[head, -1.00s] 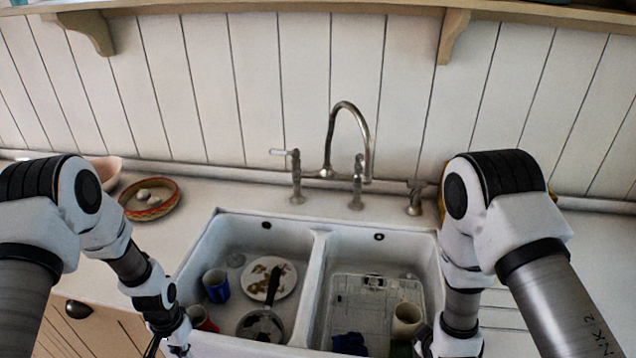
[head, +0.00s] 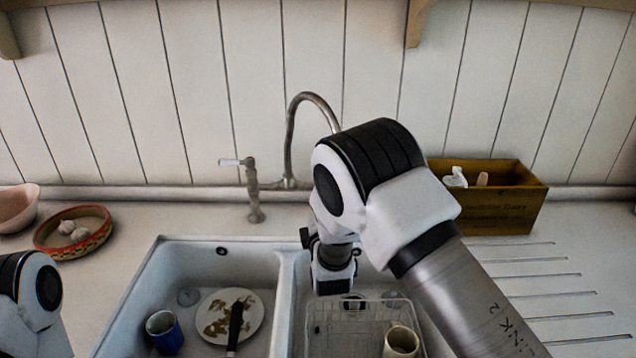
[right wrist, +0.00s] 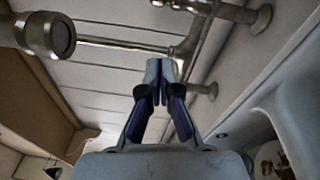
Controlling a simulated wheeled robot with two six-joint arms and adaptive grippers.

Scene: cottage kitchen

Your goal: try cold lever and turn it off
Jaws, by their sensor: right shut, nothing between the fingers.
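The metal bridge tap (head: 287,140) stands behind the double sink, with a tall curved spout. Its left lever (head: 235,162) has a white handle pointing left. The right lever and the spout's end are hidden behind my right arm in the head view. A round metal tap fitting (right wrist: 45,35) is large at the upper left there. I cannot tell whether the fingers touch the tap. My left gripper is out of view.
The white double sink (head: 165,262) holds a blue mug (head: 164,333), a dirty plate (head: 213,330), and a wire rack (head: 340,325) with a cream cup (head: 401,342). A wooden box (head: 500,205) stands right of the tap. A bowl (head: 75,232) sits at left.

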